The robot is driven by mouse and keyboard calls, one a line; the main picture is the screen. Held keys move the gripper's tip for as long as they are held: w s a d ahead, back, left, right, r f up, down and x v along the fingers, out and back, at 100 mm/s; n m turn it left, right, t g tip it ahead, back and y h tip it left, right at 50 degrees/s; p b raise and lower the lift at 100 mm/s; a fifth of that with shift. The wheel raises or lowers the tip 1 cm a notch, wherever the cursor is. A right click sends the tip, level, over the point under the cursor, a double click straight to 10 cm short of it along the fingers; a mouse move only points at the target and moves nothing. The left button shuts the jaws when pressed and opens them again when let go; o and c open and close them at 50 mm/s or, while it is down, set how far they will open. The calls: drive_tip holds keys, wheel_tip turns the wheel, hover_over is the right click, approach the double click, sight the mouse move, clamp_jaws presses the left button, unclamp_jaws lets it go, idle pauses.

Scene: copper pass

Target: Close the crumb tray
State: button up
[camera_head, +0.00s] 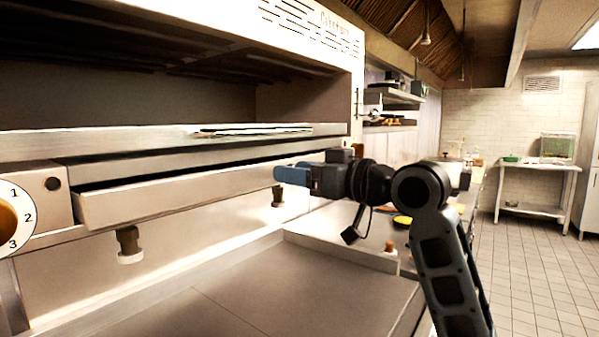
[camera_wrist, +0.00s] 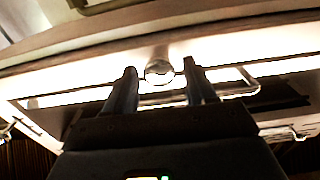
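The crumb tray (camera_head: 180,194) is a long, shallow metal tray under the big oven-like unit. It stands out from its slot, with a dark gap showing behind its front edge. My gripper (camera_head: 277,174) is at the right end of the tray front, its blue fingers pointing left. I cannot tell in the head view whether they touch the tray. In the wrist view my gripper (camera_wrist: 160,80) has its two dark fingers apart. A round shiny piece (camera_wrist: 159,72) shows between their tips, with space on both sides.
The unit's dial (camera_head: 15,225) is at the left. Short feet (camera_head: 128,242) hang below the tray, one close beneath my gripper. A flat metal counter (camera_head: 240,300) lies below. A side table (camera_head: 535,180) stands far right; the tiled floor there is clear.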

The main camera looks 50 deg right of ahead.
clamp_jaws()
idle(0.3)
drive_tip(key=shift+w, duration=1.85)
drive_tip(key=shift+o, duration=0.6)
unclamp_jaws()
drive_tip(key=shift+w, duration=0.1)
